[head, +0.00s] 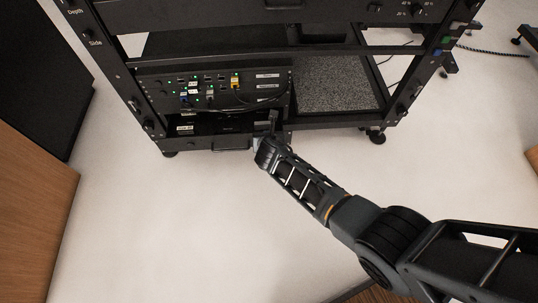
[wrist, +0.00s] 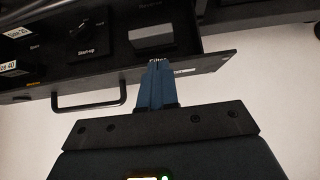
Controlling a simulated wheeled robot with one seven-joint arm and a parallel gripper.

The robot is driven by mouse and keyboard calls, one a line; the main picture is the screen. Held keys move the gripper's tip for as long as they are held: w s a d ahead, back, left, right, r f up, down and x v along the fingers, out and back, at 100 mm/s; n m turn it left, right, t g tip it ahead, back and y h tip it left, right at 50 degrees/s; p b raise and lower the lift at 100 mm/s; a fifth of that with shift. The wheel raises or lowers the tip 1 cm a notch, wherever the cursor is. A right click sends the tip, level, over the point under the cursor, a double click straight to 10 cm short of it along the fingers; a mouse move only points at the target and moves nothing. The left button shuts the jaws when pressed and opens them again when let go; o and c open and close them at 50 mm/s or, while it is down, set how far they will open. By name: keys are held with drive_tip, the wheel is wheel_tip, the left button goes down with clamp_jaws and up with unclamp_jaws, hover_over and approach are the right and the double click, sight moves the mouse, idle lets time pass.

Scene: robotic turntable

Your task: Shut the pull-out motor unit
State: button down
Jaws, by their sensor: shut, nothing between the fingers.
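The pull-out motor unit is a black drawer at the bottom of the rack. In the head view its front panel (head: 205,144) stands out a little below the panel with cables. In the wrist view its front edge (wrist: 105,80) runs across the picture, with a curved black handle (wrist: 88,101) at the left and labelled controls on top (wrist: 92,33). My gripper (wrist: 157,66) is shut and empty, its blue-grey fingertips over the right part of the drawer's front edge. I cannot tell whether they touch it. In the head view my gripper (head: 267,132) is at the drawer's right end, partly hidden by my arm.
The black rack (head: 120,72) stands on wheels on a pale floor. Above the drawer is a panel with cables and green lights (head: 215,87). A speckled grey board (head: 335,84) lies on the shelf to the right. The floor in front (head: 170,220) is clear.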

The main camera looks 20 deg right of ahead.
drive_tip(key=shift+w+d+b, duration=0.25)
drive_tip(key=shift+w+d, duration=0.1)
drive_tip(key=shift+w, duration=0.6)
drive_tip(key=shift+w+d+b, duration=0.3)
drive_tip(key=shift+w+d, duration=0.05)
drive_tip(key=shift+w, duration=0.65)
drive_tip(key=shift+w+d+b, duration=0.25)
drive_tip(key=shift+w+d, duration=0.1)
drive_tip(key=shift+w, duration=0.6)
